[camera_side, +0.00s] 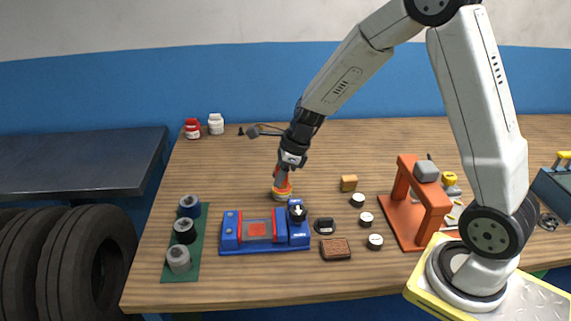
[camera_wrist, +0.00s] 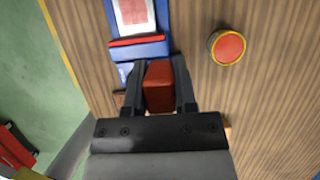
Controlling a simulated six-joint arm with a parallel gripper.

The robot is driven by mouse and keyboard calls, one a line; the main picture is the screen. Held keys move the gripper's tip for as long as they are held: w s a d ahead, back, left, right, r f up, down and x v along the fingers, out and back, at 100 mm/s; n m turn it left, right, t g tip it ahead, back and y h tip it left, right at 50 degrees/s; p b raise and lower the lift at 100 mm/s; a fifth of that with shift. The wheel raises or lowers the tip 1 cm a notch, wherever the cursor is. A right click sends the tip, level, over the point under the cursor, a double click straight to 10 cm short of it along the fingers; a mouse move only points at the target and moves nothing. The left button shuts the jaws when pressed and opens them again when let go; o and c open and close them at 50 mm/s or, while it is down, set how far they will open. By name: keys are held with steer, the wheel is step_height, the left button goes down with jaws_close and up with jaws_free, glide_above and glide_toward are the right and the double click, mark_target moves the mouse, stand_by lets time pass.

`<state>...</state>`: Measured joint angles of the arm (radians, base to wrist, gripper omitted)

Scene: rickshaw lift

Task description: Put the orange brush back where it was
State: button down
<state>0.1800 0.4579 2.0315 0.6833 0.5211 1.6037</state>
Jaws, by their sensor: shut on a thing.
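My gripper (camera_side: 284,172) is shut on the orange brush (camera_side: 283,182), of which only a short orange-red part shows. In the wrist view the brush (camera_wrist: 159,86) is a red-orange block between the two dark fingers of my gripper (camera_wrist: 158,66). A round pad (camera_side: 282,195) with a yellow rim sits on the table just below the brush in the side view. In the wrist view this pad (camera_wrist: 228,47) has a red-orange top and lies to the right of the fingers, apart from the brush there. I cannot tell the brush's height above the table.
A blue fixture (camera_side: 232,245) with a red pad stands in front of the gripper. A green mat (camera_side: 203,230) with several round rollers lies left. An orange press frame (camera_side: 407,225), several small black-and-white discs and a brown block (camera_side: 336,249) lie right. The back table is mostly clear.

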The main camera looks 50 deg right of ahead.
steer(key=w+f, duration=0.2)
steer(key=w, duration=0.2)
steer(key=w+f, duration=0.3)
steer(key=w, duration=0.1)
steer(key=w+f, duration=0.3)
steer(key=w, duration=0.1)
steer(key=shift+w+d, duration=0.1)
steer(key=shift+d, duration=0.15)
steer(key=shift+w+f, duration=0.6)
steer(key=shift+f, duration=0.1)
steer(key=shift+w+f, duration=0.3)
steer(key=shift+f, duration=1.55)
steer(key=shift+f, duration=0.15)
steer(key=shift+c, duration=2)
jaws_free()
